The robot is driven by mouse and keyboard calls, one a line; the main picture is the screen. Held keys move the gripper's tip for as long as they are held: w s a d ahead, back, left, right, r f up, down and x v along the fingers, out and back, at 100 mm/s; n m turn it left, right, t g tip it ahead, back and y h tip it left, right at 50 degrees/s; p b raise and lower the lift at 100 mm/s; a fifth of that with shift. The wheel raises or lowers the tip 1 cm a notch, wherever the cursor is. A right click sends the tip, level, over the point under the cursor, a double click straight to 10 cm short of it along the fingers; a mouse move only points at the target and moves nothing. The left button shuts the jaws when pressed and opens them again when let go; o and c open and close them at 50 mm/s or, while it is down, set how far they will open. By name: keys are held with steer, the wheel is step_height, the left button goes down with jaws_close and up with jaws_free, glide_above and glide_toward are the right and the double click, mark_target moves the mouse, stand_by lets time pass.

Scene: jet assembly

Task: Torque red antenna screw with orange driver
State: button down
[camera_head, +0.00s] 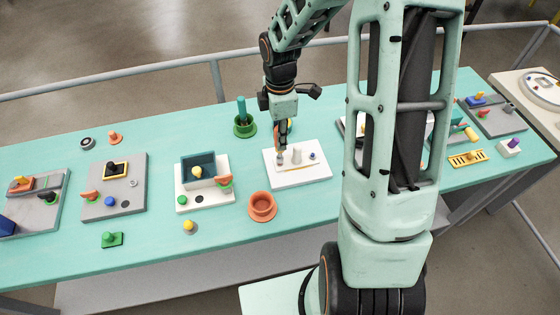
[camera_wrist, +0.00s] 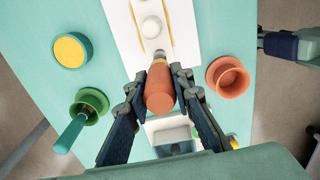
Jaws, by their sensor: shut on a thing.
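The orange driver (camera_wrist: 160,88) is clamped between the fingers of my gripper (camera_wrist: 159,76) in the wrist view. Its tip points at the white board (camera_wrist: 185,30), close to a small grey round part (camera_wrist: 158,54). I cannot tell whether the tip touches it. A white rounded part (camera_wrist: 152,27) stands just beyond. In the head view my gripper (camera_head: 282,130) is above the left part of the white board (camera_head: 315,174), with the driver partly hidden. A red screw cannot be made out; the driver tip area is too small and covered.
The empty orange holder (camera_head: 262,207) stands in front of the board; it also shows in the wrist view (camera_wrist: 228,78). A green holder (camera_head: 244,129) with a teal-handled tool is behind left. Several other assembly boards stand left and right. A rail (camera_head: 150,74) runs behind the table.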

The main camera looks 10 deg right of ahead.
steer(key=shift+f+b, duration=0.4)
steer(key=shift+f, duration=0.25)
steer(key=m+b, duration=0.1)
steer(key=m, duration=0.1)
steer(key=shift+m, duration=0.3)
steer(key=shift+m+b, duration=0.35)
steer(key=shift+m, duration=0.95)
steer(key=shift+m+b, duration=0.5)
steer(key=shift+m, duration=0.7)
steer(key=m, duration=0.2)
steer(key=shift+m, duration=0.3)
